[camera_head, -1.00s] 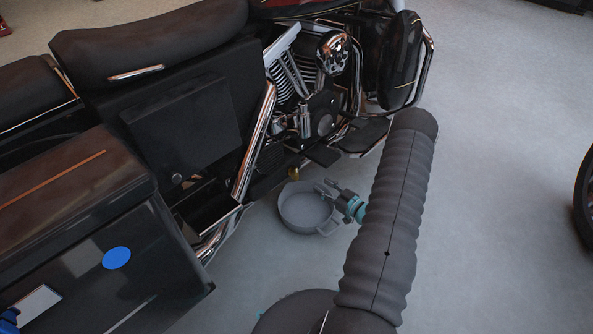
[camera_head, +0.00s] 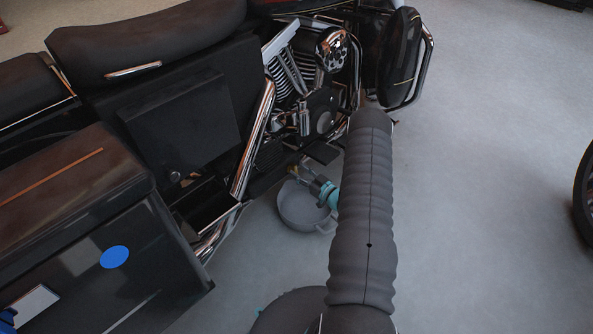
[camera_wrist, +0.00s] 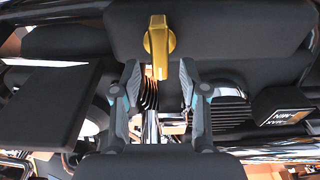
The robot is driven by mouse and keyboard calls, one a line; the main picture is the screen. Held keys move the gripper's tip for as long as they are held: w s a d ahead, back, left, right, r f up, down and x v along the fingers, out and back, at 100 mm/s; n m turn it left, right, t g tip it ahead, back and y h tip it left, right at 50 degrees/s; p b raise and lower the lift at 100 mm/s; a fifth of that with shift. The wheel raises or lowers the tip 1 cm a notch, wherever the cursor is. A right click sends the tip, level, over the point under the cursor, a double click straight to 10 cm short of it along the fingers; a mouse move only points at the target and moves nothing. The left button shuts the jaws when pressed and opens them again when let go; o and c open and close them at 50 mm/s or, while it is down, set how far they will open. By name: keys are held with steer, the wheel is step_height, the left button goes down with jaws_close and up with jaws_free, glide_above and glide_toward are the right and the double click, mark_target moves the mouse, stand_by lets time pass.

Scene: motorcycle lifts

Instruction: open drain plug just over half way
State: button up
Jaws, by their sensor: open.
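The drain plug (camera_wrist: 158,44) is a gold-yellow handle under the dark engine underside. It shows large in the upper middle of the wrist view, its handle pointing toward the bottom of the picture. In the head view my gripper (camera_head: 303,174) is close to the plug and partly hidden by my arm.
A grey drain pan (camera_head: 300,212) stands on the floor below the plug and my gripper. The black motorcycle (camera_head: 190,120) with chrome pipes fills the left and middle. A dark flat plate (camera_wrist: 62,105) sits left in the wrist view.

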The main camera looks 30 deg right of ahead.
steer(key=shift+x, duration=0.9)
jaws_close()
